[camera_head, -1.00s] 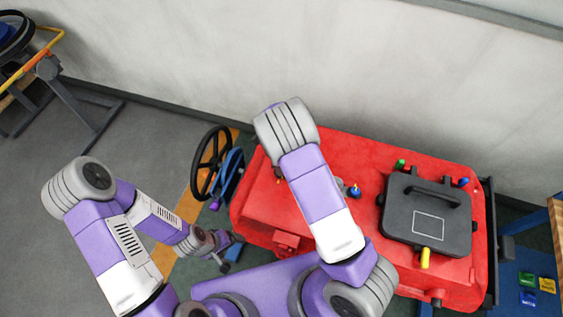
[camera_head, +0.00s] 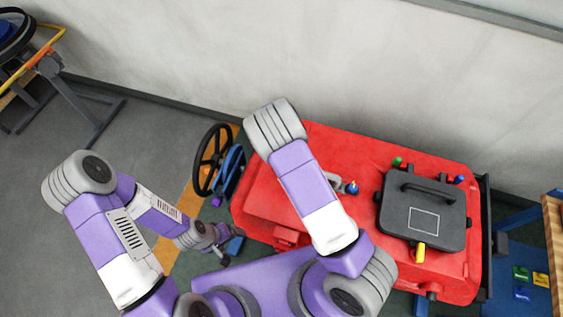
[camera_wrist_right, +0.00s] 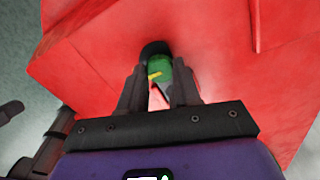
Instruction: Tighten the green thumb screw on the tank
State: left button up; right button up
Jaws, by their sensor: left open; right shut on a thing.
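The red tank (camera_head: 330,150) stands against the wall right of centre in the head view. In the right wrist view its red wall (camera_wrist_right: 85,65) fills most of the picture. My right gripper (camera_wrist_right: 160,78) is shut on the green thumb screw (camera_wrist_right: 158,66), one finger on each side. The screw has a dark collar behind it and a yellow mark on its face. In the head view my own right arm hides this gripper and the held screw. My left gripper (camera_head: 227,254) is open, low beside the tank's left end, small and partly unclear.
A black lid (camera_head: 395,225) with a handle sits on the tank, with a small green knob (camera_head: 397,161), a blue knob (camera_head: 460,180) and a yellow one (camera_head: 420,252) around it. A black handwheel (camera_head: 212,160) stands left of the tank. Open floor lies farther left.

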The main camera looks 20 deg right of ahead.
jog(key=shift+w+r, duration=0.2)
jog(key=shift+w, duration=0.05)
jog(key=o, duration=1.1)
jog(key=shift+s+f, duration=0.15)
jog(key=shift+s, duration=0.05)
jog(key=shift+c, duration=0.2)
notch_tip(320, 180, up, 8)
jog(key=shift+f+p, duration=0.15)
jog(key=shift+p, duration=0.15)
